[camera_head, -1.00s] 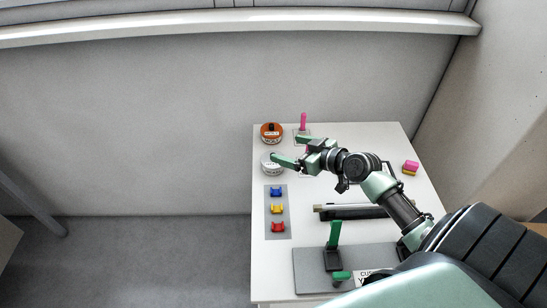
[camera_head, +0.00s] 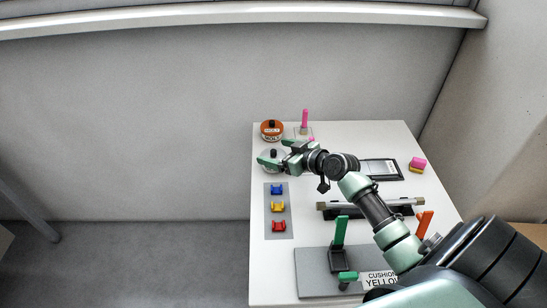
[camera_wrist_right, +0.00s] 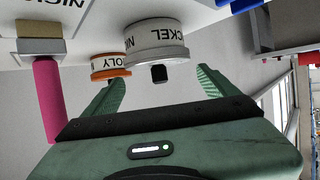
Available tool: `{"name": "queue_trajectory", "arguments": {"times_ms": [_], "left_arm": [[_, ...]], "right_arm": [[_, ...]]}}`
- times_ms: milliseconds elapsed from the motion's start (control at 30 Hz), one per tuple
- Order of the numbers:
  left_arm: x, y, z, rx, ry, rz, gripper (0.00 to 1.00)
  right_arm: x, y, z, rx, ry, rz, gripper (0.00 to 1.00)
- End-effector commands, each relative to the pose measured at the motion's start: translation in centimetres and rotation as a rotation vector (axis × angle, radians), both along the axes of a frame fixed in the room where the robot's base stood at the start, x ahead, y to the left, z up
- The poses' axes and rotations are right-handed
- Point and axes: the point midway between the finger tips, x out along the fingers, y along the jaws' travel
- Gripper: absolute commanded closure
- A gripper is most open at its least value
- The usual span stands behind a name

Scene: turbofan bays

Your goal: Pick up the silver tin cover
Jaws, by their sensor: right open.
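The silver tin (camera_head: 265,153) stands at the back left of the table, partly hidden by my right gripper. In the right wrist view its silver cover (camera_wrist_right: 140,59) has a black knob (camera_wrist_right: 158,73), and the tin's wall bears lettering that includes "CKEL". My right gripper (camera_head: 278,153) is open at the tin, with one finger to each side of the cover in the head view. In the wrist view the knob shows between the two fingers (camera_wrist_right: 160,82). I cannot tell whether the fingers touch the cover. My left gripper is not in view.
An orange-topped tin (camera_head: 271,130) stands just behind, near a pink post (camera_head: 304,119). A grey strip (camera_head: 269,230) with blue, yellow and red pieces lies in front. A grey plate with a green-handled clamp (camera_head: 340,231) stands nearer.

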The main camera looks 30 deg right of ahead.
Motion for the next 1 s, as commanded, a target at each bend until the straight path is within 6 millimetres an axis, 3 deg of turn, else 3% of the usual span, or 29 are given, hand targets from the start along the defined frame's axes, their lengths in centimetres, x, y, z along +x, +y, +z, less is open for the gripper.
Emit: {"name": "queue_trajectory", "arguments": {"times_ms": [133,367,467,700,1000], "left_arm": [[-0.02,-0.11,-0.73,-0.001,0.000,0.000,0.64],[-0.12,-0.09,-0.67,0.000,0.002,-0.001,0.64],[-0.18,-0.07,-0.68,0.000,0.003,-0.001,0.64],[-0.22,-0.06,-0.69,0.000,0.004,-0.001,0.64],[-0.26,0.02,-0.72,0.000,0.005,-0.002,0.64]], "right_arm": [[1.35,0.36,-0.73,0.001,0.000,0.001,0.12],[1.46,0.38,-0.74,0.000,0.002,0.001,0.12],[1.46,0.37,-0.74,-0.001,0.002,0.000,0.34],[1.39,0.36,-0.86,-0.001,0.005,0.001,1.00],[1.31,0.37,-1.07,-0.002,0.009,0.001,1.00]]}}
